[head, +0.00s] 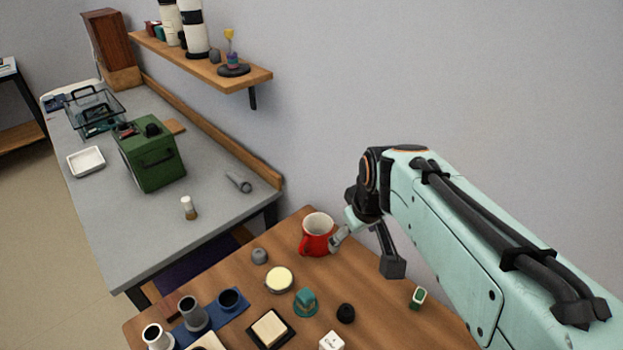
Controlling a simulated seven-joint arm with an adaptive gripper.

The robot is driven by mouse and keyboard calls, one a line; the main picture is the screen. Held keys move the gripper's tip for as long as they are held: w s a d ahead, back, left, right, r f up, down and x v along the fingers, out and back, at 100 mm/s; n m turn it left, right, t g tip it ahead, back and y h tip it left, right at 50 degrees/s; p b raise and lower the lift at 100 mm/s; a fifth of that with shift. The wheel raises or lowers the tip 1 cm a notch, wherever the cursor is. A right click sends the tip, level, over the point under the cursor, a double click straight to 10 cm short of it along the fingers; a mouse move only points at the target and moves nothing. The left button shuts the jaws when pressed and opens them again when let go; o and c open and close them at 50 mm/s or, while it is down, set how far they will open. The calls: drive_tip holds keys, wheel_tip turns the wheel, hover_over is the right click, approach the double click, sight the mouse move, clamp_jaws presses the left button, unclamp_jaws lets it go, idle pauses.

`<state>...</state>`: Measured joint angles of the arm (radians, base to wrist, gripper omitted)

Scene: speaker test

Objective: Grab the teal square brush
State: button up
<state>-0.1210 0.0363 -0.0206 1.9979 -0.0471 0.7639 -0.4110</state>
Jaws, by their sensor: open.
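A small teal object (305,301), likely the teal square brush, sits on the wooden table (375,318) near its middle. It has a blocky top on a wider base; bristles cannot be made out. My gripper (364,255) is open and empty, up and to the right of the teal object in the head view and apart from it. One finger appears beside the red mug (314,240); I cannot tell if they touch.
Near the teal object are a round cream-topped tin (279,280), a black knob-like item (346,313), a grey piece (260,256) and a green-and-white block (418,297). Cups stand on a blue mat (212,319). A grey bench (95,215) holds a green box (150,155).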

drive_tip(key=n+g, duration=0.1)
drive_tip(key=n, duration=0.1)
hover_over(304, 293)
drive_tip(key=w+d, duration=0.2)
drive_tip(key=d, duration=0.2)
wheel_tip(304, 293, down, 8)
drive_tip(key=a+f+g, duration=0.1)
drive_tip(key=f, duration=0.3)
drive_tip(key=s+a+f+g, duration=0.1)
drive_tip(key=f, duration=0.4)
drive_tip(key=s+a+f+g, duration=0.1)
drive_tip(key=a+f, duration=0.1)
drive_tip(key=f, duration=0.2)
drive_tip(key=shift+f+n+h, duration=0.15)
drive_tip(key=shift+n+h, duration=0.25)
wheel_tip(304, 293, down, 5)
drive_tip(key=shift+r, duration=0.1)
drive_tip(key=shift+f, duration=0.55)
clamp_jaws()
